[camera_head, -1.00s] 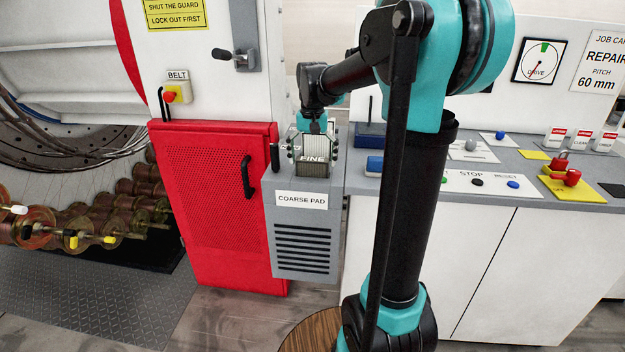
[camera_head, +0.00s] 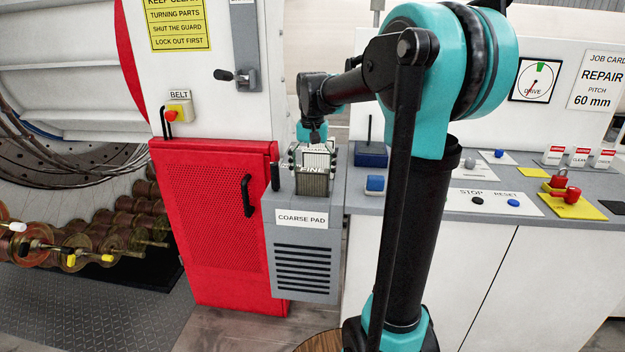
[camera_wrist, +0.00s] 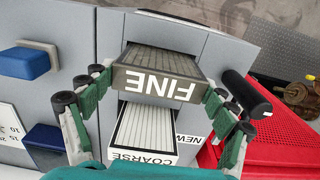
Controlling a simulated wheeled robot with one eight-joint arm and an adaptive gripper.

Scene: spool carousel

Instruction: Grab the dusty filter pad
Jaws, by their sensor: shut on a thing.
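The dusty filter pad (camera_wrist: 155,80) is a grey-brown ribbed block with a dark end marked FINE. My gripper (camera_wrist: 157,86) has a finger on each side of that end and is shut on it. In the head view the FINE pad (camera_head: 312,185) stands upright out of the top of the grey filter housing (camera_head: 303,255), below my gripper (camera_head: 313,158). I cannot tell whether its lower end is clear of the slot.
A red mesh guard (camera_head: 210,225) with a black handle (camera_head: 248,196) stands left of the housing. A counter to the right bears a blue block (camera_head: 375,184), a dark blue box (camera_head: 371,155) and several buttons. A black cylinder (camera_wrist: 246,93) is close to my right finger.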

